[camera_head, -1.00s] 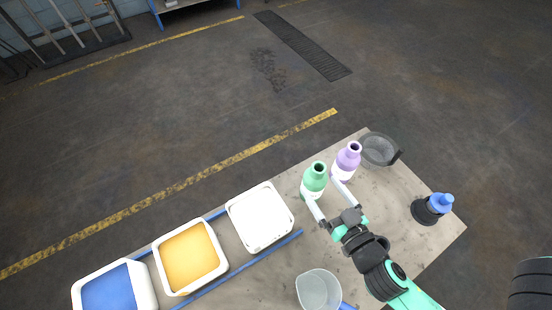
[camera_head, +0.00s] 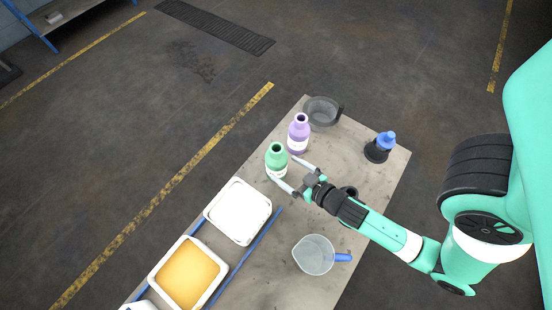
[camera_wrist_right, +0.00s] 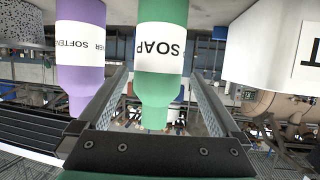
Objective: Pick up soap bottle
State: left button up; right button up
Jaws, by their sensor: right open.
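The green soap bottle (camera_head: 277,158) stands upright on the table, and its SOAP label shows in the right wrist view (camera_wrist_right: 160,48). My right gripper (camera_head: 292,172) is open, with its fingers pointing at the bottle. In the wrist view the bottle appears upside down between the two open fingers (camera_wrist_right: 155,95). I cannot tell whether either finger touches it. My left gripper is not in view.
The purple softener bottle (camera_head: 298,132) stands close beside the soap, near one finger. A grey mug-like container (camera_head: 322,112), a blue-topped black holder (camera_head: 378,150), a clear jug (camera_head: 314,256), a white tray (camera_head: 238,210) and a yellow-filled tray (camera_head: 187,274) share the table.

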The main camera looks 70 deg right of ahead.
jog(key=shift+w+d+f, duration=0.2)
jog(key=shift+w+f, duration=0.05)
jog(key=shift+w, duration=0.1)
jog(key=x, duration=0.5)
jog(key=shift+d+p, duration=0.1)
jog(key=shift+p, duration=0.2)
jog(key=c, duration=1.4)
